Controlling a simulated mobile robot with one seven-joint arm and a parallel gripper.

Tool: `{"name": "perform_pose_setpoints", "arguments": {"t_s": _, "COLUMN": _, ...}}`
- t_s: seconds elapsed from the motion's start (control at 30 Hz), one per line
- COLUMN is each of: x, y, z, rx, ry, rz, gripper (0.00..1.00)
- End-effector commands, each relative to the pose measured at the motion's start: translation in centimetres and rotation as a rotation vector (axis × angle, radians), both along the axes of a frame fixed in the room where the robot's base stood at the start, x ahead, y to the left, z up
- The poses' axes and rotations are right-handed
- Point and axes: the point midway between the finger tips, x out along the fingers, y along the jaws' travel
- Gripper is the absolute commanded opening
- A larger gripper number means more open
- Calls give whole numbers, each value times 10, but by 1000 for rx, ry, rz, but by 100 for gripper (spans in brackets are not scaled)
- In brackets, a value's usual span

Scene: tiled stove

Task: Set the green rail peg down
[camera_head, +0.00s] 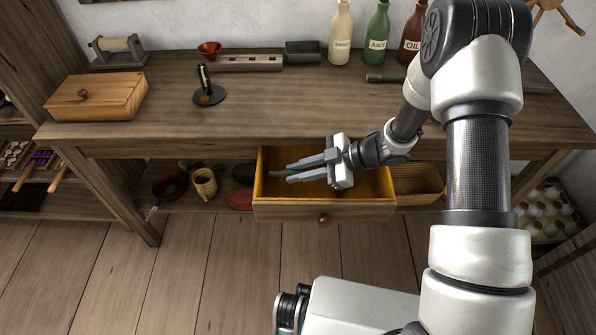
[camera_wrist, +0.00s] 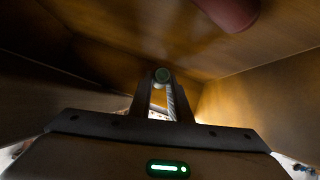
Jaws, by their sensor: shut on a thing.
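In the head view the peg is mostly hidden by the fingers. Wooden drawer walls surround the gripper in the wrist view. I cannot tell whether the peg touches the drawer floor.
A rail with holes (camera_head: 250,64), a black stand (camera_head: 209,96), a wooden box (camera_head: 98,97) and bottles (camera_head: 377,38) stand on the table (camera_head: 290,105). A mug (camera_head: 204,184) and a basket (camera_head: 418,185) flank the drawer. The tabletop's middle is clear.

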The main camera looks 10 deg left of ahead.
Motion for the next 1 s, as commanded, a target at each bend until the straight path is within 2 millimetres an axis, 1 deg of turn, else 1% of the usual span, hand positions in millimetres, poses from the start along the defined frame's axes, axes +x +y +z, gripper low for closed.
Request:
{"name": "perform_pose_setpoints", "arguments": {"t_s": 0.33, "x": 0, "y": 0, "z": -11, "rx": 0, "ry": 0, "rz": -1, "gripper": 0}}
{"name": "perform_pose_setpoints", "arguments": {"t_s": 0.43, "x": 0, "y": 0, "z": -11, "rx": 0, "ry": 0, "rz": -1, "gripper": 0}}
{"name": "perform_pose_setpoints", "arguments": {"t_s": 0.47, "x": 0, "y": 0, "z": -11, "rx": 0, "ry": 0, "rz": -1, "gripper": 19}}
{"name": "perform_pose_setpoints", "arguments": {"t_s": 0.5, "x": 0, "y": 0, "z": -11, "rx": 0, "ry": 0, "rz": -1, "gripper": 26}}
{"name": "perform_pose_setpoints", "arguments": {"t_s": 0.57, "x": 0, "y": 0, "z": -11, "rx": 0, "ry": 0, "rz": 0, "gripper": 36}}
{"name": "perform_pose_setpoints", "arguments": {"t_s": 0.87, "x": 0, "y": 0, "z": -10, "rx": 0, "ry": 0, "rz": 0, "gripper": 36}}
{"name": "perform_pose_setpoints", "arguments": {"t_s": 0.97, "x": 0, "y": 0, "z": -3, "rx": 0, "ry": -1, "rz": 1, "gripper": 36}}
{"name": "perform_pose_setpoints", "arguments": {"t_s": 1.0, "x": 0, "y": 0, "z": 3, "rx": 0, "ry": -2, "rz": 1, "gripper": 36}}
